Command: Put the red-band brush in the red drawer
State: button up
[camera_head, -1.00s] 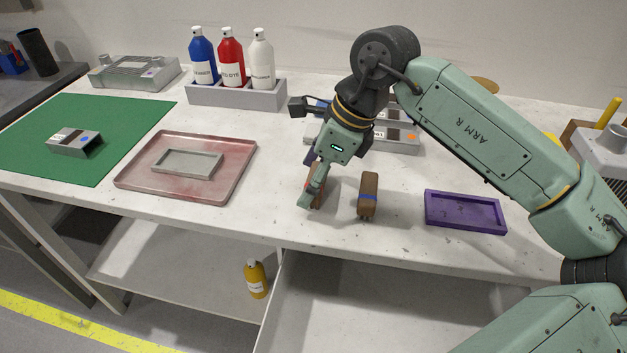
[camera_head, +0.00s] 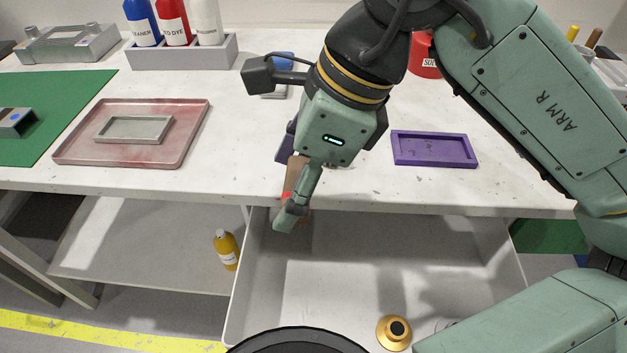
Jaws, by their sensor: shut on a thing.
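The brush with the red band (camera_head: 289,180) is brown and upright, partly hidden by my gripper. My gripper (camera_head: 293,205) points down and is shut on the brush, at the front edge of the workbench (camera_head: 215,185). The brush's lower end is hidden behind the fingers. An open drawer (camera_head: 330,275) with a pale grey inside lies below and in front of the bench edge. Its front is not visible, so I cannot tell its colour. The brush appears over the drawer's back left part; its height above it is unclear.
A gold round part (camera_head: 394,331) lies in the drawer's front right. A purple tray (camera_head: 435,149) and a pinkish tray (camera_head: 75,145) stand on the bench. A yellow bottle (camera_head: 226,250) stands on the lower shelf left of the drawer. The drawer's middle is clear.

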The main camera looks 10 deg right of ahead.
aim_at(304, 323)
jog(key=z, duration=0.65)
jog(key=k+j+z, duration=0.15)
jog(key=z, duration=0.3)
jog(key=k+j+z, duration=0.15)
jog(key=z, duration=0.25)
jog(key=k+j, duration=0.4)
jog(key=k, duration=0.2)
